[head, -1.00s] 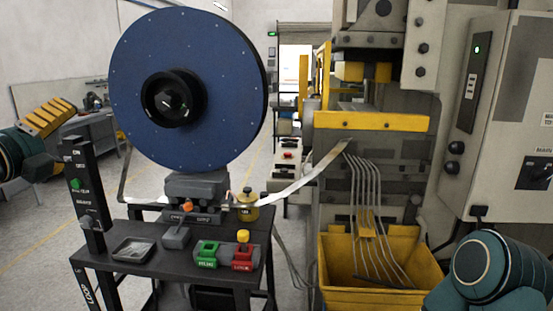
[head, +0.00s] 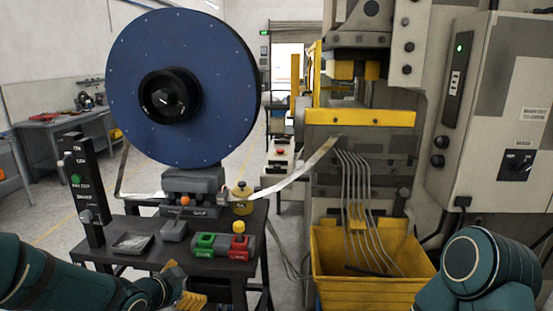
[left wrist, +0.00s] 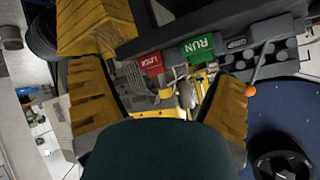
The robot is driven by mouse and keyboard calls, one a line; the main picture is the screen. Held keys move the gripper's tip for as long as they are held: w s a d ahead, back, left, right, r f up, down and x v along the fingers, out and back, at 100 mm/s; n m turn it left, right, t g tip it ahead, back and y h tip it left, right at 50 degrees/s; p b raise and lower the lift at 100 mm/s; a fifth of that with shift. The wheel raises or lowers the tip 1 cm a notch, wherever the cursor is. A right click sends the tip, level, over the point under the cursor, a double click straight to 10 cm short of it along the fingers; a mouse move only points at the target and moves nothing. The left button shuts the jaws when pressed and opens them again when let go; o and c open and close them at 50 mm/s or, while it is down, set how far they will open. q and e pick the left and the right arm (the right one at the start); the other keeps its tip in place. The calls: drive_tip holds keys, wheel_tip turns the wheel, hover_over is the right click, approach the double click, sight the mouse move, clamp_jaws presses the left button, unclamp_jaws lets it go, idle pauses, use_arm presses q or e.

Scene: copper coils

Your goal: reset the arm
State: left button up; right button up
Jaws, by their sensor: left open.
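My left arm (head: 80,288) comes in at the lower left in the head view. Its yellow-fingered left gripper (head: 187,288) is at the bottom edge, in front of the black control stand (head: 190,250), and partly cut off. In the left wrist view the two yellow fingers of the gripper (left wrist: 160,105) are spread apart with nothing held between them. Beyond them are the red LOCK block (left wrist: 152,64) and the green RUN block (left wrist: 198,49). My right arm (head: 478,265) shows only as a teal link at the lower right; its gripper is outside the view.
A big blue reel (head: 215,90) stands above the stand. A metal strip (head: 295,178) runs from it to the press (head: 365,155). A yellow bin (head: 370,285) with several thin strips stands below the press. A grey cabinet (head: 490,165) is at the right, a workbench (head: 65,135) at the back left.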

use_arm(q)
drive_tip(key=s+d+f+n+g, duration=0.4)
drive_tip(key=s+d+f+n, duration=0.1)
drive_tip(key=s+f, duration=0.6)
drive_tip(key=s+d+f+n+g, duration=0.4)
drive_tip(key=s+d+f+n, duration=0.2)
drive_tip(key=s+f, duration=0.5)
wheel_tip(320, 180, down, 3)
drive_tip(key=shift+d+r+n+g, duration=0.2)
drive_tip(key=shift+d+n+g, duration=0.1)
drive_tip(key=shift+d, duration=0.1)
